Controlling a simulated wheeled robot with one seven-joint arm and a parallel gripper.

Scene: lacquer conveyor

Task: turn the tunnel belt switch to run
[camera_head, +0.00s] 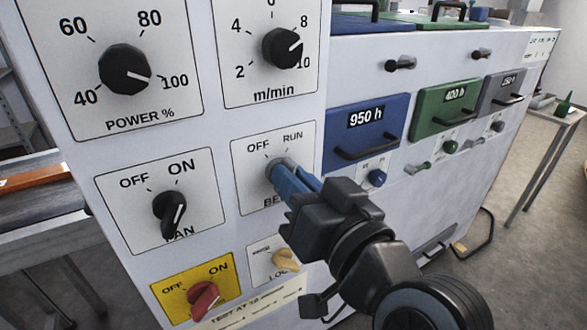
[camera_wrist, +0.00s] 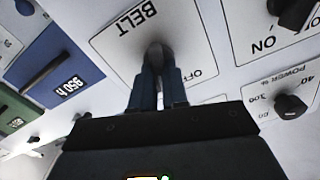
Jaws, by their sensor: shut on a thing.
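The belt switch (camera_head: 277,168) is a grey knob on a white plate (camera_head: 243,178) marked OFF at the upper left and RUN at the upper right. My gripper (camera_head: 289,178) has its blue fingers closed on this knob, reaching in from the lower right. In the wrist view the fingers (camera_wrist: 159,80) pinch the knob (camera_wrist: 157,50) from both sides, with the BELT label upside down beside it. The fingers hide most of the knob, so I cannot tell which mark it points to.
The black fan knob (camera_head: 170,212) is to the left. A red knob (camera_head: 203,298) on a yellow plate and a cream knob (camera_head: 286,259) are below. Power (camera_head: 125,70) and speed (camera_head: 282,47) dials are above. Blue (camera_head: 366,130) and green (camera_head: 447,108) drawers lie to the right.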

